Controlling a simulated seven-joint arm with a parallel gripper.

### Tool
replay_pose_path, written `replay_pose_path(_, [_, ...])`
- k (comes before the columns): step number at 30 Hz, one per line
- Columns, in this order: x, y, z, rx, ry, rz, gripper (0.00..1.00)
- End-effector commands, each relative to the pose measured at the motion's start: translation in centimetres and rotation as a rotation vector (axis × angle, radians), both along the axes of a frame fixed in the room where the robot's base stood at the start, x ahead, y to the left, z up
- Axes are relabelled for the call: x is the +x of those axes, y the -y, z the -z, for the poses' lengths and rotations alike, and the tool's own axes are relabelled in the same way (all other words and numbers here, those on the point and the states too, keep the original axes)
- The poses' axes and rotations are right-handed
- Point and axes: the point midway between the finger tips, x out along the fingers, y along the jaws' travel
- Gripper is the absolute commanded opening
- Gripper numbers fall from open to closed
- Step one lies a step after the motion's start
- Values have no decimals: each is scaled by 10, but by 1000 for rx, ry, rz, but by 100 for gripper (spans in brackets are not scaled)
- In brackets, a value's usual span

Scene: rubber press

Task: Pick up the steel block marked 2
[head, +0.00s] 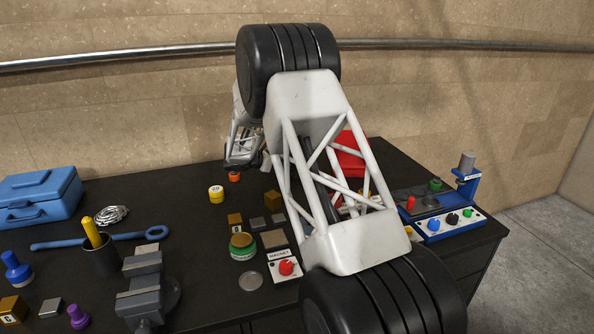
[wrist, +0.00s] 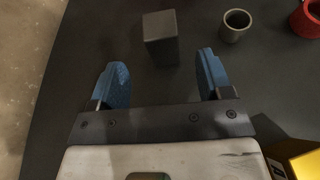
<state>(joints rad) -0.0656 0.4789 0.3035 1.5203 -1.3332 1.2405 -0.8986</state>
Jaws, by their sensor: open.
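In the wrist view a dark grey block (wrist: 162,38) stands on the black bench, just beyond the fingertips and roughly centred between them. No number shows on its visible faces, so I cannot tell whether it is the block marked 2. My gripper (wrist: 162,62) is open, with its blue fingers apart and nothing between them. In the head view the end of my arm is at the back of the bench, partly behind my own arm links, and the fingers are not clear.
In the wrist view a grey hollow cylinder (wrist: 235,26) and a red ring (wrist: 306,18) stand right of the block, with a gold piece (wrist: 302,164) lower right. The head view shows a yellow weight (head: 216,194), a magnet box (head: 286,268) and a vise (head: 142,290).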

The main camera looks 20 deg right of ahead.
Motion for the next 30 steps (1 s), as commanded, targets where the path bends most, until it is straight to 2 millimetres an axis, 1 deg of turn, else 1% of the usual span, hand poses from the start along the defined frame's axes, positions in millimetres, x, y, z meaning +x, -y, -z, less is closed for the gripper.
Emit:
replay_pose_path(6, [2, 16, 6, 0, 0, 0, 72])
replay_pose_path(9, [3, 20, 8, 0, 0, 0, 72])
replay_pose_path(19, [3, 22, 9, 0, 0, 0, 72])
replay_pose_path(22, [3, 25, 10, 0, 0, 0, 72])
replay_pose_path(26, [4, 35, 14, 0, -1, 2, 72])
replay_pose_path(30, [6, 49, 19, 1, -1, 2, 72])
